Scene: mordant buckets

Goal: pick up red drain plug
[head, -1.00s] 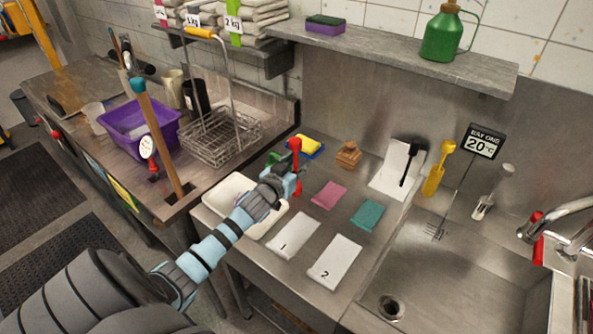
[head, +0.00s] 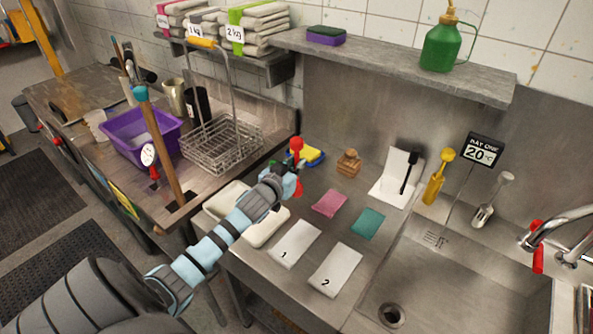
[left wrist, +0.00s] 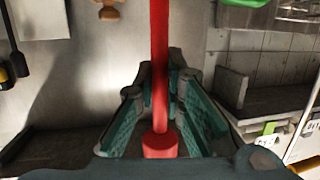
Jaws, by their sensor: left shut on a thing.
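The red drain plug (head: 296,146) stands upright in my left gripper (head: 294,184), above the back edge of the white tray (head: 265,232). Its knobbed top shows above the fingers, and its lower part is mostly hidden by the gripper in the head view. In the left wrist view the plug (left wrist: 160,60) is a long red rod with a thicker end, running between the teal-padded fingers (left wrist: 165,110). The left gripper is shut on it. I cannot tell whether it is clear of the steel surface. My right gripper is not in view.
Pink (head: 330,203) and teal (head: 367,222) cloths and white cards 1 (head: 294,244) and 2 (head: 336,270) lie to the right. A wire basket (head: 222,150) stands at left.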

